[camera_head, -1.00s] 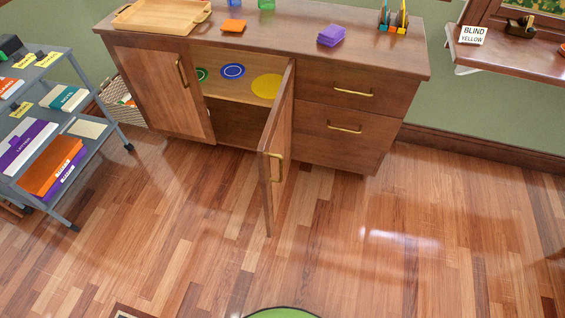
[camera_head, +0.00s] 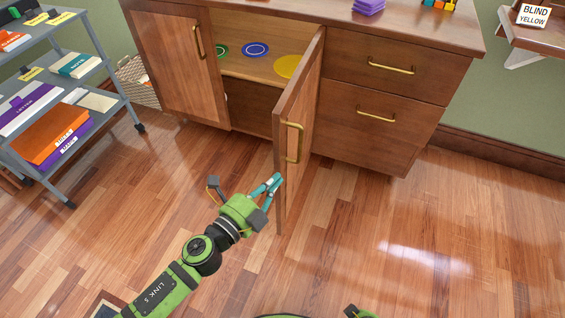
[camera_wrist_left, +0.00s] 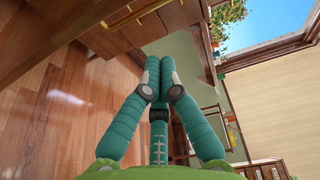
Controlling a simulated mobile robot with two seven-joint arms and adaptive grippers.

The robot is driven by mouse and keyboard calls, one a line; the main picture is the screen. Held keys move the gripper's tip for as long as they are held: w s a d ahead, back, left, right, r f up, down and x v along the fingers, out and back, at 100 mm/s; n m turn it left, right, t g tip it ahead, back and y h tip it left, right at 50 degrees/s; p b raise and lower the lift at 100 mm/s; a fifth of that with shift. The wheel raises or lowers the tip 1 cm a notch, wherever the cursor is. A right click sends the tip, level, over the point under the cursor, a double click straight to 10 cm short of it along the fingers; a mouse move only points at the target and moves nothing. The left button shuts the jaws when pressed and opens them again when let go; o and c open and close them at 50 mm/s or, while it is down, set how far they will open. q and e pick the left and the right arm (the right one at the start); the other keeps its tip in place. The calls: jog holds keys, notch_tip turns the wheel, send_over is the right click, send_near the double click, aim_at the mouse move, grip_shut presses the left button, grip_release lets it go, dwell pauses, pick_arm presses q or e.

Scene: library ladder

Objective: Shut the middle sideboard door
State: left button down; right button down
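The middle door (camera_head: 305,110) of the wooden sideboard stands wide open, swung out toward me from its hinge on the right. Its brass handle (camera_head: 293,142) is on the face turned right. The open compartment (camera_head: 262,85) shows to its left. My left gripper (camera_head: 275,184) is in front of the door's free edge, below the handle, with its teal fingers together and nothing seen between them. I cannot tell if it touches the door. In the left wrist view the fingers (camera_wrist_left: 157,75) meet at their tips, with brown furniture fronts (camera_wrist_left: 50,35) at upper left.
The left sideboard door (camera_head: 175,60) is shut. Two drawers (camera_head: 385,100) at right are shut. A grey cart (camera_head: 100,100) with books stands at left, near a basket (camera_head: 138,82). A wall shelf (camera_head: 525,40) is at upper right. The wooden floor right of the door is clear.

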pick_arm(q)
send_over(284, 151)
jog(key=s+d, duration=0.1)
jog(key=s, duration=0.4)
jog(key=shift+w+d+r, duration=0.15)
jog(key=shift+w+r, duration=0.1)
jog(key=shift+r, duration=0.15)
jog(key=shift+w+a, duration=0.15)
jog(key=shift+a, duration=0.3)
jog(key=shift+a, duration=0.1)
